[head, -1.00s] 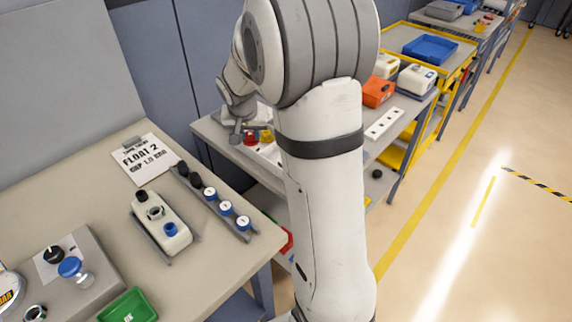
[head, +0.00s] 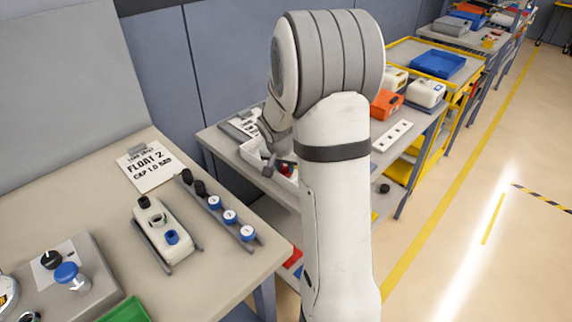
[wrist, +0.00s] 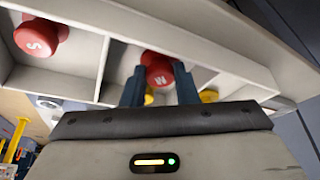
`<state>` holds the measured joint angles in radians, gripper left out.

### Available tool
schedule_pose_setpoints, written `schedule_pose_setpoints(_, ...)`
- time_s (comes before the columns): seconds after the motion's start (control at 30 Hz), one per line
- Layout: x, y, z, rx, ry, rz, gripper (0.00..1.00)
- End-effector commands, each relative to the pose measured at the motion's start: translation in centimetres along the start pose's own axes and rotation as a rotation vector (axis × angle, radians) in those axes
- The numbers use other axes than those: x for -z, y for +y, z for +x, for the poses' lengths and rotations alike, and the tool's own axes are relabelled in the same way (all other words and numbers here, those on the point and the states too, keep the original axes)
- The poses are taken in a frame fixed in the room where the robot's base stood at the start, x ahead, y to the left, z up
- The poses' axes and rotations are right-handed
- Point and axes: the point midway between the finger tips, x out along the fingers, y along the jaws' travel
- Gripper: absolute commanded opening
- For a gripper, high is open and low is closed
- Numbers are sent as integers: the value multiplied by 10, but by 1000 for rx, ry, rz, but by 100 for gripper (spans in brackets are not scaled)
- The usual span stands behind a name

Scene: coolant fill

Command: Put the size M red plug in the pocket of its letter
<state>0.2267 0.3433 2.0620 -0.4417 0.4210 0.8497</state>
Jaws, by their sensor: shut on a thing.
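In the wrist view the red plug marked M (wrist: 157,66) sits between the two blue fingers of my gripper (wrist: 159,74), which is shut on it. The plug is at the pale, divided tray (wrist: 119,58); I cannot tell whether it touches the tray floor. A red plug marked S (wrist: 41,36) is in the compartment to the left, beyond a divider. In the head view my arm hides most of the tray (head: 250,152); a bit of red shows by my gripper. No pocket letters are readable.
In the head view, a white strip with holes (head: 392,136) and an orange box (head: 386,104) stand right of my arm. The near bench (head: 110,225) holds a white housing (head: 158,232) and several capped pieces.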

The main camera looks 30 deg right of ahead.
Motion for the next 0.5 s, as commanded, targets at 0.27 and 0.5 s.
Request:
schedule_pose_setpoints(0.27, -1, -1, 2, 1, 1, 0, 4)
schedule_pose_setpoints(0.5, -1, -1, 3, 2, 2, -1, 38)
